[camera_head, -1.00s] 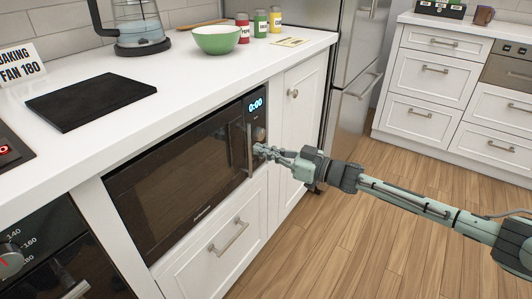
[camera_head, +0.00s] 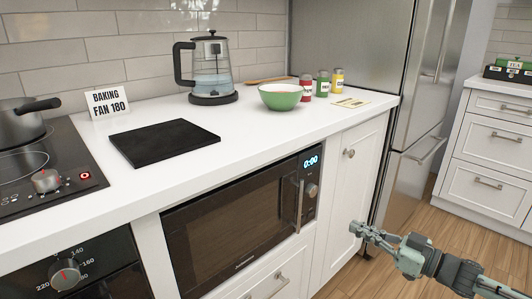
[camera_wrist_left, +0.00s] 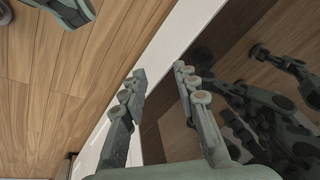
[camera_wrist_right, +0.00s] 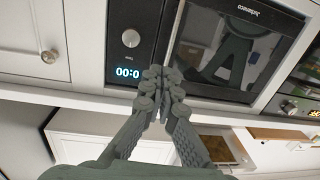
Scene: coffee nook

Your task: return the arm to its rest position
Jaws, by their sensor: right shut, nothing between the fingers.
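My right gripper (camera_head: 356,229) is at the lower right of the head view, in front of the white cabinet and apart from the microwave (camera_head: 232,222). Its fingers are together and empty; they also show in the right wrist view (camera_wrist_right: 160,76), with the microwave control panel and its lit display (camera_wrist_right: 128,73) behind them. The microwave door is shut, and its handle (camera_head: 299,206) is clear of the gripper. My left gripper (camera_wrist_left: 159,72) shows only in the left wrist view. Its fingers are apart with nothing between them, facing a dark glossy front that reflects it.
The counter holds a black board (camera_head: 165,142), a kettle (camera_head: 211,72), a green bowl (camera_head: 281,97) and spice jars (camera_head: 322,84). A pot (camera_head: 20,122) stands on the hob at left. The wooden floor (camera_head: 408,204) is open at right; a steel fridge (camera_head: 400,110) stands behind.

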